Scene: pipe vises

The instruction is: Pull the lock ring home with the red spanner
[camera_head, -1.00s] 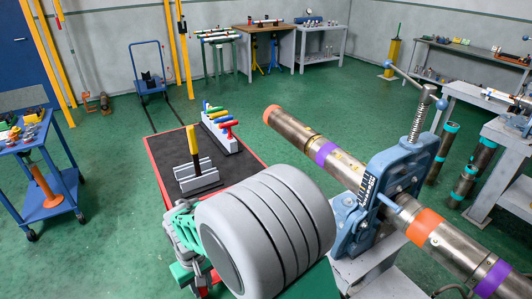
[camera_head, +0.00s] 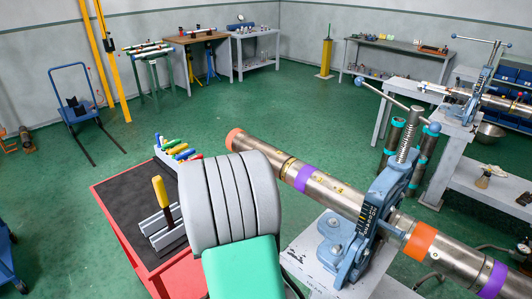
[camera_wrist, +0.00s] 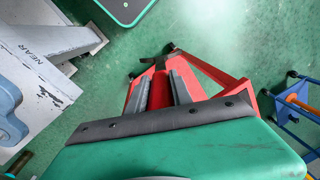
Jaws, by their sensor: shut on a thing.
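In the wrist view my gripper (camera_wrist: 166,76) is shut on a red handle, the red spanner (camera_wrist: 158,92), between its grey fingers. A dark hooked piece (camera_wrist: 172,47) shows past the fingertips. In the head view my own grey arm hides the gripper and the spanner. The steel pipe (camera_head: 338,195) lies at a slant through the blue vise (camera_head: 377,215). It has purple bands, an orange end and an orange band (camera_head: 421,241). I cannot tell which part is the lock ring, nor whether the spanner touches the pipe.
A red cart (camera_head: 118,232) with a dark top carries a rack of coloured handles (camera_head: 172,150) and a grey holder (camera_head: 163,228) with a yellow-and-black handle. The vise's grey stand shows in the wrist view (camera_wrist: 50,45). Benches line the back. Green floor (camera_head: 290,100) between is clear.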

